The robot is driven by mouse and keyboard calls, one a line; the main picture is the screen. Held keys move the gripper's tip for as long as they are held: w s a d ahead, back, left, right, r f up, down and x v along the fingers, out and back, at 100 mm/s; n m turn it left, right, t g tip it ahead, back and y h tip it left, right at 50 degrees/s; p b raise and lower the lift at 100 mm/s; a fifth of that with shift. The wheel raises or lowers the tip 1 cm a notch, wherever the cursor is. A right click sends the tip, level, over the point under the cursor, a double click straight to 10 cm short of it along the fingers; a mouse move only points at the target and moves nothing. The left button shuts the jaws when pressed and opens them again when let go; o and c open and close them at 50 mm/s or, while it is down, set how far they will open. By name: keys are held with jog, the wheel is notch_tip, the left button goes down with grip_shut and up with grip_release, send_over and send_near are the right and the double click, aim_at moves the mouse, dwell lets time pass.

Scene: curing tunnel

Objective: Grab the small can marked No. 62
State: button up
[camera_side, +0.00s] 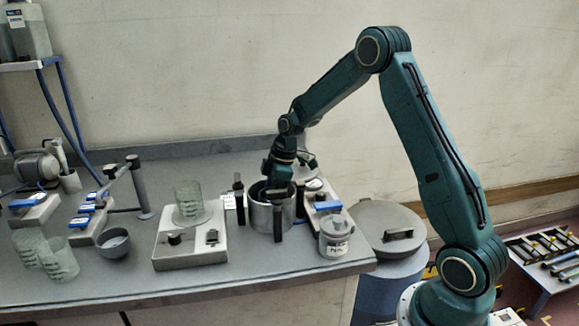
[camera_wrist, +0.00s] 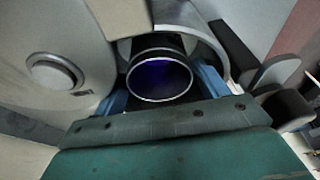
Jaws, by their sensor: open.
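A small grey can (camera_side: 335,237) with a lidded top and a white label stands near the front right edge of the bench in the side view. Its label is too small to read surely. My gripper (camera_side: 279,190) points down at the mouth of a metal pot (camera_side: 263,215) with dark handles, to the left of that can. Its fingertips are hard to make out there. In the wrist view my open gripper (camera_wrist: 160,88) has its blue fingers on either side of a dark round piece (camera_wrist: 159,76) with a pale rim and blue-violet inside. I cannot tell whether it is a can.
A white scale-like box (camera_side: 190,250) with a glass on it stands left of the pot. A blue-topped device (camera_side: 326,206) is close on the right. A grey bowl (camera_side: 113,243) and glasses (camera_side: 59,260) are further left. A large lidded drum (camera_side: 390,225) stands beyond the bench's right end.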

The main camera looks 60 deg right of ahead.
jog(key=shift+x, duration=1.15)
jog(key=c, duration=0.8)
jog(key=shift+c, duration=0.2)
jog(key=shift+r, duration=0.35)
notch_tip(320, 180, up, 19)
jog(key=shift+r, duration=0.15)
dwell(0.8)
dwell(0.7)
